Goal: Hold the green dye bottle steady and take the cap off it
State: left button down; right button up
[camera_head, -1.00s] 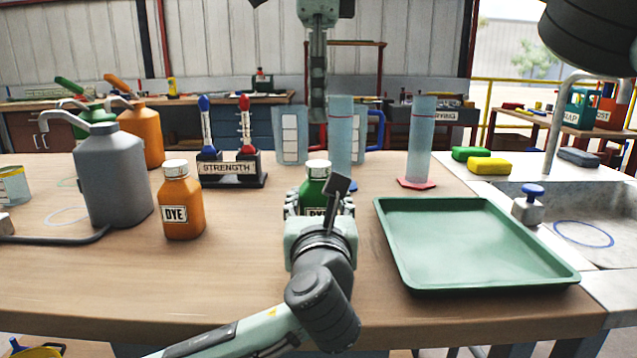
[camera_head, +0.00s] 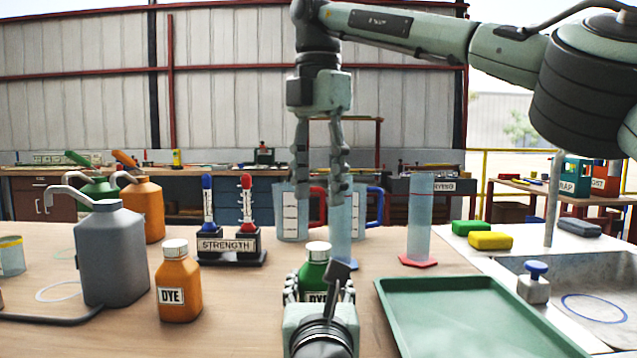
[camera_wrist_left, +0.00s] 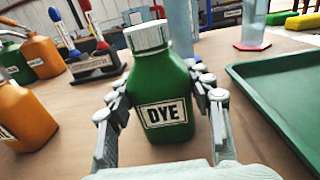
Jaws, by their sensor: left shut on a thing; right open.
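The green dye bottle (camera_head: 316,275) stands upright on the table, with its white ribbed cap (camera_head: 318,251) on top. In the left wrist view the bottle (camera_wrist_left: 163,85) shows its DYE label and the cap (camera_wrist_left: 147,37) seated on the neck. My left gripper (camera_head: 318,292) is shut on the bottle's body, with a finger on each side below the cap; its fingers also show in the left wrist view (camera_wrist_left: 160,95). My right gripper (camera_head: 321,200) points down above the cap, open and empty, its two fingers apart and clear of the cap.
An orange dye bottle (camera_head: 179,290) and a grey pump jug (camera_head: 114,255) stand to the left. A STRENGTH stand (camera_head: 230,246) and measuring cylinders (camera_head: 419,215) are behind. A green tray (camera_head: 480,300) lies close on the right, beside a sink (camera_head: 590,290).

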aim_at(319, 246)
jog(key=m, duration=0.4)
jog(key=shift+m, duration=0.3)
jog(key=m, duration=0.4)
jog(key=shift+m, duration=0.3)
jog(key=shift+f, duration=4)
jog(key=shift+c, duration=0.6)
